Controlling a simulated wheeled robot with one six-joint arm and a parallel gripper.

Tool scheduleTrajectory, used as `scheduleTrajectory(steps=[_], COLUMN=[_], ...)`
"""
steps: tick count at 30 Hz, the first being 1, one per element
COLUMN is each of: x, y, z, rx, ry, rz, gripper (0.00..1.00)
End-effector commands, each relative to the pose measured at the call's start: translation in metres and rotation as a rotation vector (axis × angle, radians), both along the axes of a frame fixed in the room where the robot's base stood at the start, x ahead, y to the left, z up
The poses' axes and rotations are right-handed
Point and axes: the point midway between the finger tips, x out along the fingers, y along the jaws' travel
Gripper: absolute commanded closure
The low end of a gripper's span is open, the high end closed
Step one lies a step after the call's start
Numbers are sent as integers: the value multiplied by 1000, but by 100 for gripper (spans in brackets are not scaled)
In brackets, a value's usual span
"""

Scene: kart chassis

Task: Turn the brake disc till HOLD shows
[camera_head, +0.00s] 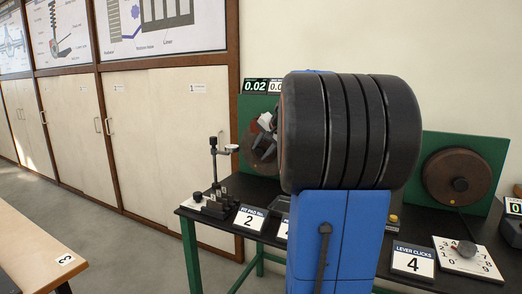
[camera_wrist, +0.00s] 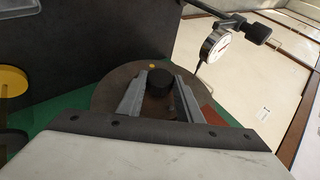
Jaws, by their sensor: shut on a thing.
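The brown brake disc (camera_head: 249,150) stands on a green panel behind the bench, at the middle left of the head view. It also shows in the wrist view (camera_wrist: 108,93), with a yellow mark near its upper rim. My gripper (camera_wrist: 160,80) is at the face of the disc, with its two grey fingers shut on the dark round knob (camera_wrist: 160,92). In the head view my gripper (camera_head: 264,142) shows in front of the disc, partly hidden. A readout (camera_head: 255,86) above the disc shows 0.02. I cannot read the word HOLD anywhere.
A dial gauge (camera_wrist: 215,45) on a stand reaches close to the disc; the stand (camera_head: 216,175) is on the black bench. A second brown disc (camera_head: 437,177) is on the right panel. Cards read 2 and 4. Large dark and blue parts hide the middle.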

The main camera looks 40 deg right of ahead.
Motion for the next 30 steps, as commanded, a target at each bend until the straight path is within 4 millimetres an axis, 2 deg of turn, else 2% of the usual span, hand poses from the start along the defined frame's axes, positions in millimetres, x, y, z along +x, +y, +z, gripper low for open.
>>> scheduleTrajectory(steps=[30], x=[-8], y=[-3], z=[-15], rx=[236], ry=[-642], rz=[-3], gripper=[100])
